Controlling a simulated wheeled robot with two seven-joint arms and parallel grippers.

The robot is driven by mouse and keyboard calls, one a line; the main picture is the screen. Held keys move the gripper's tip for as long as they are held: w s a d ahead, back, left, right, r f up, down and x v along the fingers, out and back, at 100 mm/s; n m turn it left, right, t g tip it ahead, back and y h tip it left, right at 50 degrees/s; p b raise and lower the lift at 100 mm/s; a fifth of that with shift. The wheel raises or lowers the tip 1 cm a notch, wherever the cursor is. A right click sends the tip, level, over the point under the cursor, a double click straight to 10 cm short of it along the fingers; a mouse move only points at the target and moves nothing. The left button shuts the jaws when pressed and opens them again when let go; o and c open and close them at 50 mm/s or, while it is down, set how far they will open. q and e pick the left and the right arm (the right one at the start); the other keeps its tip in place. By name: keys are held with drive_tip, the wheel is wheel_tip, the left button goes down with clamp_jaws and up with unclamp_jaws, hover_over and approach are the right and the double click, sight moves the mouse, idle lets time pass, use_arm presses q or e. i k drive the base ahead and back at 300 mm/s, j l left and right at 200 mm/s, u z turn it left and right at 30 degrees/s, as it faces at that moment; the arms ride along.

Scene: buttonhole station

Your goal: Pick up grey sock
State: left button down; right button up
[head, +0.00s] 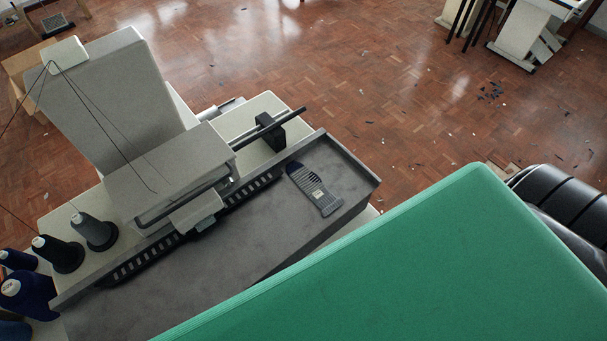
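A small grey striped piece with a dark blue end and a pale label, which looks like the grey sock (316,193), lies flat on the dark grey bed (215,255) of the machine. It is near the bed's right end, with the blue end toward the upper left. Nothing covers it. Neither of my grippers shows in the head view.
The pale sewing machine (110,95) stands on the left, with a dark rod (270,124) beyond the sock. Dark thread cones (59,254) stand at lower left. A large green surface (440,265) fills the lower right, beside black rolls (568,205). The parquet floor (350,60) holds scraps.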

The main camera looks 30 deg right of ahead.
sight(310, 183)
drive_tip(key=u, duration=1.2)
drive_tip(key=z, duration=2.2)
drive_tip(key=l+u, duration=0.1)
drive_tip(key=l, duration=0.55)
drive_tip(key=k+l+u, duration=0.1)
drive_tip(key=l, duration=0.55)
